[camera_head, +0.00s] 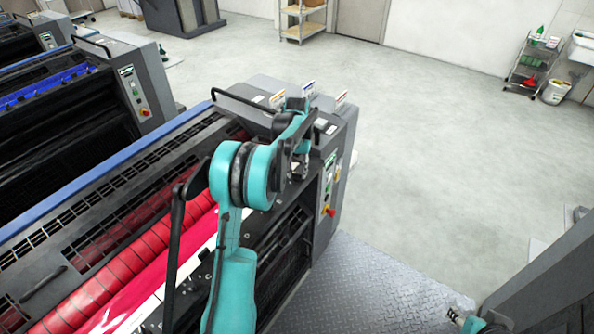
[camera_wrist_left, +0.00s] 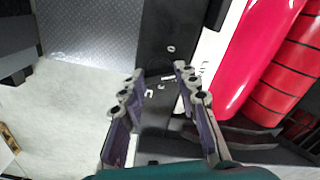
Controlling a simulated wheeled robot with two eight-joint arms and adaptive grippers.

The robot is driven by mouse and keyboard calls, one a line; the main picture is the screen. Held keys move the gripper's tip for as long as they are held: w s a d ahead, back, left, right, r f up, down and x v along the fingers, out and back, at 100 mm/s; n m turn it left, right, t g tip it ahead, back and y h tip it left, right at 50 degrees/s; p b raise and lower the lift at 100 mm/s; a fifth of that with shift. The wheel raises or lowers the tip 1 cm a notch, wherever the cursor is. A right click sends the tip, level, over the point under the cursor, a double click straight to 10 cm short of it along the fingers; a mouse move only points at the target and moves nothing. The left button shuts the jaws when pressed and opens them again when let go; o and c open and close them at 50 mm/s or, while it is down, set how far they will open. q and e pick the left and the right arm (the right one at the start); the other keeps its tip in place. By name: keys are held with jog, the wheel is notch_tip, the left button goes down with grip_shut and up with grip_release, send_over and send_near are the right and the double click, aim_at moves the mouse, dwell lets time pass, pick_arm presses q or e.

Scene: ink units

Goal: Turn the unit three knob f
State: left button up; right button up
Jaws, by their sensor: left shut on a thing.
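The near press unit (camera_head: 333,180), with red rollers and a dark top panel, fills the middle of the head view. My left gripper (camera_head: 300,168) is over the right end of that panel, partly hidden by my own teal arm. In the left wrist view its two fingers (camera_wrist_left: 158,84) reach down to the dark panel (camera_wrist_left: 165,30), which carries small white marks. The fingers are shut on a small dark knob that is mostly hidden. I cannot read its letter. My right gripper (camera_head: 457,314) is low at the lower right of the head view, apart from the press.
Red rollers (camera_wrist_left: 285,75) lie beside the panel. A control strip with a red button (camera_head: 329,211) is on the unit's end face. A black handle (camera_head: 240,108) rises behind my arm. A metal step plate (camera_head: 365,285) is in front, and open floor (camera_head: 440,140) lies right.

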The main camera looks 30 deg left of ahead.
aim_at(297, 173)
dwell(0.3)
pick_arm(q)
jog(key=o, duration=1.2)
jog(key=shift+c, duration=0.2)
notch_tip(297, 173, up, 12)
